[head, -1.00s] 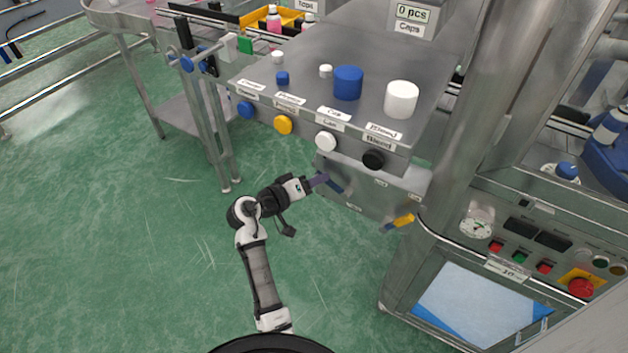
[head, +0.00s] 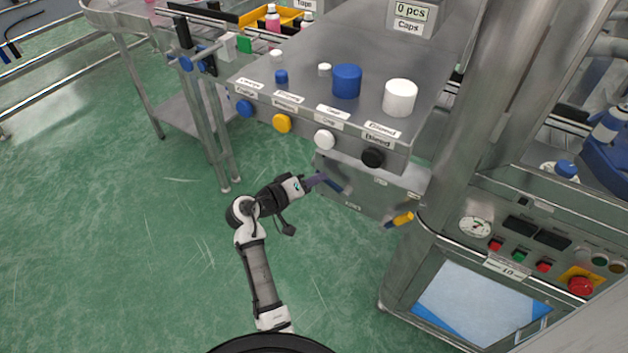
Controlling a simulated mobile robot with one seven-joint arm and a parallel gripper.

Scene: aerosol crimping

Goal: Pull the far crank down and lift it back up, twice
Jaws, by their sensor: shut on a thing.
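A crank with a dark blue handle (head: 331,185) sits on the front of the grey metal box under the shelf. My gripper (head: 316,180) reaches it from the left and is shut on its handle. The fingers and the handle overlap in the picture, so the exact grip is hard to see. A second crank with a yellow handle (head: 402,219) sticks out lower and to the right on the same box, apart from my gripper.
Blue, yellow, white and black knobs (head: 372,157) line the shelf's front edge just above my gripper. A control panel (head: 520,245) with gauge and buttons stands at right. The green floor (head: 120,270) at left is clear.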

